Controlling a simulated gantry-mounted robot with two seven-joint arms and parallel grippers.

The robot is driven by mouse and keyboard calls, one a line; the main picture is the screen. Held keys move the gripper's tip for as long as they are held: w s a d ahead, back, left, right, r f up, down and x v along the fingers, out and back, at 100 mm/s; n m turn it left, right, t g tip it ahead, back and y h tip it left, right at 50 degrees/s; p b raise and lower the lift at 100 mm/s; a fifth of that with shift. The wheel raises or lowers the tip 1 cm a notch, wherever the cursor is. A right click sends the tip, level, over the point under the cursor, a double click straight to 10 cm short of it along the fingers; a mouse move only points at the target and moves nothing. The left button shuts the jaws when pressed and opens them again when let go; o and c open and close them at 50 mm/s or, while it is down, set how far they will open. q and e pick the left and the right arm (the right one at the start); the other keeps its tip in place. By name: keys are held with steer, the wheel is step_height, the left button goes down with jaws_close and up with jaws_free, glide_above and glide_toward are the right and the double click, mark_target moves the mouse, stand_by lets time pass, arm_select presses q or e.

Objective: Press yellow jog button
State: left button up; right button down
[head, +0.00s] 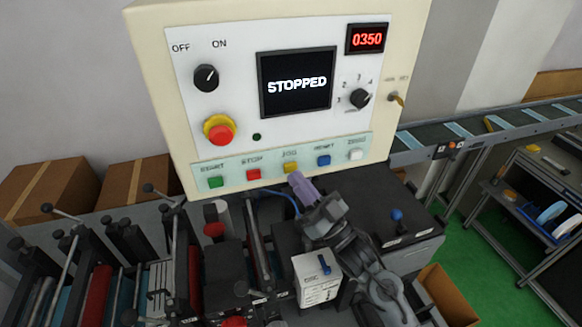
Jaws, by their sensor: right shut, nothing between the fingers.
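The yellow jog button (290,167) sits in the middle of the button row on the control panel (230,115), under a label reading JOG. A green button (215,182) and a red button (253,174) are to its left; a blue button (323,160) and a white button (356,155) are to its right. My right gripper (297,178) is shut and empty, its purple-grey fingertips just below the yellow button. I cannot tell whether they touch it. The screen (297,83) reads STOPPED. My left gripper is not in view.
A red emergency knob (220,134) on a yellow ring juts out at the panel's lower left. Machine rollers and levers (95,275) crowd the lower left. A small white box (318,278) with a blue switch stands below the panel. A conveyor (490,125) runs at right.

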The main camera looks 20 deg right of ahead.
steer(key=shift+s, duration=0.15)
steer(key=shift+s+a+p, duration=0.1)
steer(key=shift+s+p, duration=0.6)
steer(key=shift+s, duration=1.75)
steer(key=shift+f, duration=0.1)
steer(key=s+d+f+m+g+h+p, duration=0.2)
steer(key=s+f+g+h+p, duration=0.2)
steer(key=s+f+g, duration=0.5)
steer(key=s+d+f+m+g+h+p, duration=0.2)
steer(key=s+f+g+h, duration=0.6)
steer(key=s+f, duration=0.4)
steer(key=s+d+g+p, duration=0.1)
steer(key=s+p, duration=0.1)
steer(key=s, duration=0.2)
steer(key=shift+f, duration=0.35)
